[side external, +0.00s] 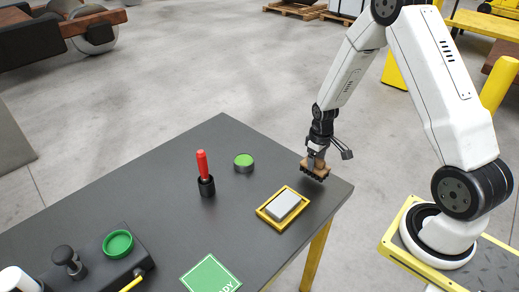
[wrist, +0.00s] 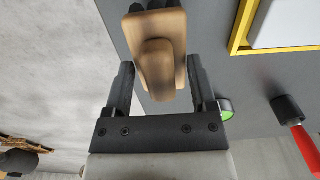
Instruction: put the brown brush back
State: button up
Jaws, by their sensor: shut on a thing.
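The brown brush (side external: 315,167) has a tan wooden body and dark bristles pointing down. My gripper (side external: 317,154) is shut on it at the right corner of the dark table (side external: 130,170). In the wrist view the brush (wrist: 157,50) sits between the two dark fingers of my gripper (wrist: 160,85), with its raised wooden grip toward the camera. I cannot tell whether the bristles touch the table top or hang just above it.
A green-topped tin (side external: 244,163), a red-handled tool in a black holder (side external: 206,187), a green sign (side external: 211,275) and a control box with a green ring (side external: 118,243) stand further left.

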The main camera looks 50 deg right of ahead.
aim_at(316, 167)
jog(key=shift+f, duration=1.4)
jog(key=shift+f, duration=0.1)
jog(key=o, duration=1.2)
jog(key=shift+o, duration=0.2)
jog(key=shift+r, duration=6.15)
jog(key=shift+a, duration=0.1)
